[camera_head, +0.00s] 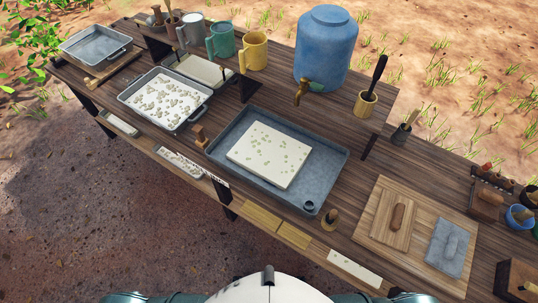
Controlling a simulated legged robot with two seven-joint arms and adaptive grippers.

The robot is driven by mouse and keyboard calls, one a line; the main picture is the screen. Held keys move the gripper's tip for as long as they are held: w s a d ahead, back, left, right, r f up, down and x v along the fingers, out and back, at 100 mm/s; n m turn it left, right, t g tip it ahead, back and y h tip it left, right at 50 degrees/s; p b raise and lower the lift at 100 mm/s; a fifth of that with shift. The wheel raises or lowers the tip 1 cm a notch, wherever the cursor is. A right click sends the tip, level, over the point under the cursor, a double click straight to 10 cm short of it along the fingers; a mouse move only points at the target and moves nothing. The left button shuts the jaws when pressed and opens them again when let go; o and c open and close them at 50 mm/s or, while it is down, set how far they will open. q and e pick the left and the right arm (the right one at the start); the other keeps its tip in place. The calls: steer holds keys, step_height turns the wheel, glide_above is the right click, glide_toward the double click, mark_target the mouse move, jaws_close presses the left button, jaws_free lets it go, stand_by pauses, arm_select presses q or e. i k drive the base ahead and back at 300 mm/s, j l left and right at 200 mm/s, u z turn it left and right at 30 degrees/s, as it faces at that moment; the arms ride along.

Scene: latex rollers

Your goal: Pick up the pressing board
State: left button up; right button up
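Two flat handled boards lie on the right part of the wooden table. One is a light wooden board (383,222) with a brown oblong handle on top. The other is a grey board (438,258) with a grey handle, to its right and nearer. Both lie flat on a larger pale wooden panel (425,210). I cannot tell which of the two is the pressing board. Neither of my grippers is in view; only parts of my own body show at the bottom edge.
A grey tray (232,172) holding a speckled white slab (268,154) lies left of the boards. A small stamp (330,220) stands between. A blue dispenser (326,50) and cups stand behind. Small tools and a blue bowl (518,218) crowd the right edge.

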mark_target(392, 223)
steer(key=z, duration=1.75)
